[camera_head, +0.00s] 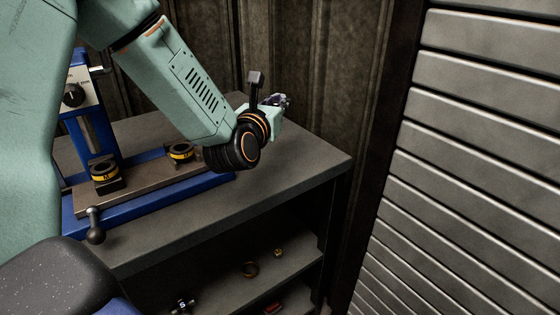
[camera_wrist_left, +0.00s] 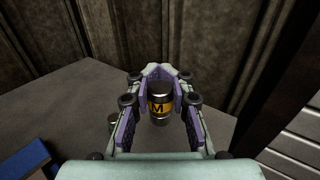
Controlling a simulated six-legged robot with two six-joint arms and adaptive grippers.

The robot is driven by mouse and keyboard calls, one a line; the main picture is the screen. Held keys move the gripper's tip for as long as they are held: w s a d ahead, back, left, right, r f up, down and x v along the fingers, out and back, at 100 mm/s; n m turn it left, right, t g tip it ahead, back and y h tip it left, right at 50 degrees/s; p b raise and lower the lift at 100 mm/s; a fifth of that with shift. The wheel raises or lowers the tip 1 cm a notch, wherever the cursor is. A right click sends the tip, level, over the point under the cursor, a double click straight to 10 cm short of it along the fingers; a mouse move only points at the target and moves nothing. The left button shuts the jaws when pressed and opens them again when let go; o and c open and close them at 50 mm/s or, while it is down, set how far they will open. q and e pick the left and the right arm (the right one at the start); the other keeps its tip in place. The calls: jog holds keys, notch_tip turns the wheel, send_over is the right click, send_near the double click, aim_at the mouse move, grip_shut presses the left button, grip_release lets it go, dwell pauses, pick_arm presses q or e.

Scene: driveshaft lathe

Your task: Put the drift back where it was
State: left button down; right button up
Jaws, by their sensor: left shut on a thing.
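The drift (camera_wrist_left: 160,104) is a dark metal cylinder with a yellow band marked M. In the left wrist view it stands roughly upright between the purple-padded fingers of my left gripper (camera_wrist_left: 160,84), which is shut on it. In the head view my left gripper (camera_head: 276,101) is over the right back part of the bench, mostly hidden behind its own wrist, and the drift cannot be made out there. I cannot tell whether the drift's lower end touches the bench. My right gripper is not in view.
A blue press (camera_head: 83,130) with a brown plate (camera_head: 139,181) stands on the bench (camera_head: 215,203). Two yellow-banded dark pieces (camera_head: 105,172) (camera_head: 181,152) sit on it.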

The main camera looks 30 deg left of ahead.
pick_arm(q)
notch_tip(320, 180, down, 6)
jog(key=shift+s+d+f+b, duration=0.1)
jog(key=shift+d+f+b, duration=0.1)
jog(key=shift+b, duration=0.65)
jog(key=shift+a+f, duration=0.1)
jog(key=shift+f, duration=0.15)
jog(key=shift+a+f, duration=0.1)
jog(key=shift+f, duration=0.15)
jog(key=shift+s+f+b, duration=0.15)
jog(key=shift+f+b, duration=0.1)
jog(key=shift+f, duration=0.3)
jog(key=shift+s+f+b, duration=0.15)
jog(key=shift+f+b, duration=0.1)
jog(key=shift+f, duration=0.25)
jog(key=shift+w+f, duration=0.1)
jog(key=shift+f, duration=0.2)
jog(key=shift+w+f, duration=0.15)
jog(key=shift+w, duration=0.15)
jog(key=shift+s+b, duration=0.3)
jog(key=shift+s, duration=0.05)
jog(key=shift+w+f+b, duration=0.25)
jog(key=shift+f+b, duration=0.05)
jog(key=shift+f, duration=0.15)
jog(key=shift+s, duration=0.15)
